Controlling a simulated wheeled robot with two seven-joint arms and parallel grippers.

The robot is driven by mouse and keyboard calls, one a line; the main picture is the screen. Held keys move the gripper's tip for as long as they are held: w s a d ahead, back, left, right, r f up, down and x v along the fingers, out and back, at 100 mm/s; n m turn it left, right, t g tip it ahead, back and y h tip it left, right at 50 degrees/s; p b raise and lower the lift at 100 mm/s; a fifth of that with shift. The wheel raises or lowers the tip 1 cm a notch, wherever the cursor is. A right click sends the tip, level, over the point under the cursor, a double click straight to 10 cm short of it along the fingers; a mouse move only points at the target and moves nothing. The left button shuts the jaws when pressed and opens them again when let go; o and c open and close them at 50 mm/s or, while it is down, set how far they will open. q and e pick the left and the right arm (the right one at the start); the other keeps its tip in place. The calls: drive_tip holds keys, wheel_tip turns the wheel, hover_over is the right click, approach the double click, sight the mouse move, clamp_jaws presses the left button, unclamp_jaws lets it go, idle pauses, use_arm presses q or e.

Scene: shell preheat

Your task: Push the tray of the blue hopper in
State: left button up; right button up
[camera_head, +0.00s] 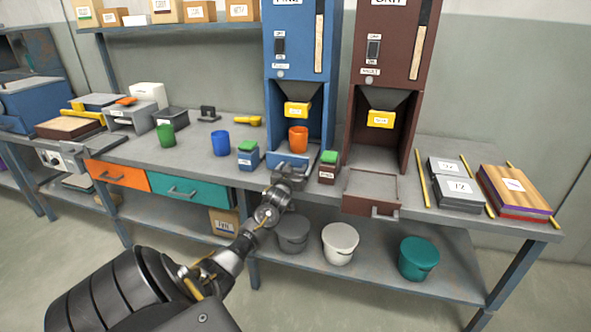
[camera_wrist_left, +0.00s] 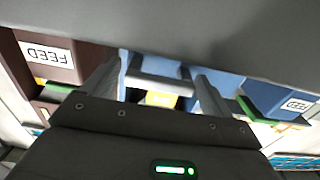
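The blue hopper (camera_head: 293,90) stands at the back of the bench. Its blue tray (camera_head: 288,160) shows at the foot of its bay, with its front at the bay mouth. An orange cup (camera_head: 298,138) stands in the bay under the yellow-labelled spout. My left gripper (camera_head: 283,183) is at the tray's front, partly covering its handle. In the left wrist view, my left gripper's fingers (camera_wrist_left: 158,88) are spread apart, with the grey handle bar (camera_wrist_left: 160,78) between them. Whether they touch it is unclear. My right gripper is not in view.
A brown hopper (camera_head: 390,75) stands to the right, its tray (camera_head: 371,187) pulled out. Green-topped boxes flank the blue tray: a blue one (camera_head: 247,157) and a brown one (camera_head: 328,171). Green (camera_head: 165,136) and blue (camera_head: 220,144) cups stand left. Buckets sit on the lower shelf.

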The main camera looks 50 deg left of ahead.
use_arm(q)
drive_tip(key=shift+d, duration=0.1)
drive_tip(key=shift+s+d, duration=0.25)
drive_tip(key=shift+s, duration=0.05)
drive_tip(key=v, duration=1)
drive_tip(key=shift+a+p, duration=0.15)
drive_tip(key=shift+p, duration=0.25)
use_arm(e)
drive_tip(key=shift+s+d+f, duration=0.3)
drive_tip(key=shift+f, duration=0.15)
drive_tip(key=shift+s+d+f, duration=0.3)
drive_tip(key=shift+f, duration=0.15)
